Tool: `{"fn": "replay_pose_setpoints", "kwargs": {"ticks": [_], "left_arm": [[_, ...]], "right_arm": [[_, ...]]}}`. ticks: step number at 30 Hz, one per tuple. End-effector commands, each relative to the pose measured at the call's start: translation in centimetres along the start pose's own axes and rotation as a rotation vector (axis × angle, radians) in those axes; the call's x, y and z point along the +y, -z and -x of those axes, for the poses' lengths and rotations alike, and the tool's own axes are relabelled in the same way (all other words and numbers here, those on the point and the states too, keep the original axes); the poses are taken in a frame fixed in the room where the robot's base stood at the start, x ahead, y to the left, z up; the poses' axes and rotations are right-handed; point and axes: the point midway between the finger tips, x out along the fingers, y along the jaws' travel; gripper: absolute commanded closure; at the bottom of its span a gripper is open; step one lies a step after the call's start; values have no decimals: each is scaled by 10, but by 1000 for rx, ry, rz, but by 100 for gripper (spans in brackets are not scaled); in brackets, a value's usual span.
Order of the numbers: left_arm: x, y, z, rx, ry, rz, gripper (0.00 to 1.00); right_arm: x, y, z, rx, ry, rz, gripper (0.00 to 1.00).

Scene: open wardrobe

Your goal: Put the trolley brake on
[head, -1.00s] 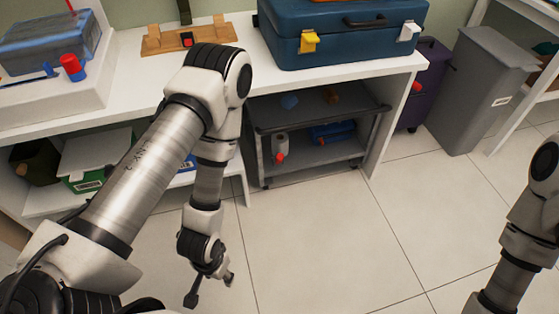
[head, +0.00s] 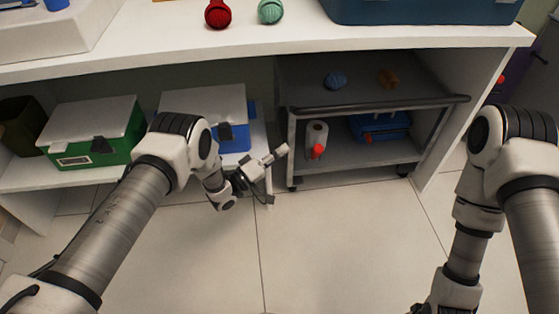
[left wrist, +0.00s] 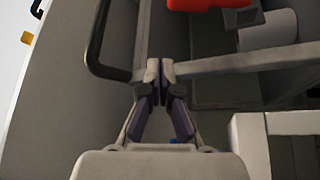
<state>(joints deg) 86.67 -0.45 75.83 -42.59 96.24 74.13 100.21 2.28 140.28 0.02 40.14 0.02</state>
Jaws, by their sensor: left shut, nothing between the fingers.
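The dark grey trolley (head: 375,101) stands under the white bench. It has a flat top, a lower shelf and a black handle bar along the front edge. Its casters show at the front left (head: 294,184) and front right (head: 404,170); I cannot make out a brake lever or its state. My left gripper (head: 284,151) is just left of the trolley's front left post. In the left wrist view the left gripper (left wrist: 158,72) is shut and empty, near the trolley's black handle (left wrist: 93,45) and a grey post. My right gripper is below the frame; only the arm shows.
A white roll (head: 316,133), a red-capped thing (head: 317,152) and a blue case (head: 380,127) lie on the trolley's lower shelf. Green (head: 98,120) and blue-white (head: 238,130) boxes stand on the low shelf at left. The tiled floor (head: 330,240) in front is clear.

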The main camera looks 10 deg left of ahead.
Motion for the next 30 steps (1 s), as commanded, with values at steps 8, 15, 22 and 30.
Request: {"fn": "replay_pose_setpoints", "kwargs": {"ticks": [8,15,22,30], "left_arm": [[-37,-25,9,-6,25,20,100],[-40,-27,-34,-6,24,18,100],[-41,-26,-73,-5,26,19,100],[-38,-24,-84,-3,29,21,100]], "right_arm": [[0,0,-30,0,0,-2,60],[1,1,-54,3,0,-6,60],[2,2,-72,6,-1,-10,60],[2,3,-73,7,-1,-11,60]]}}
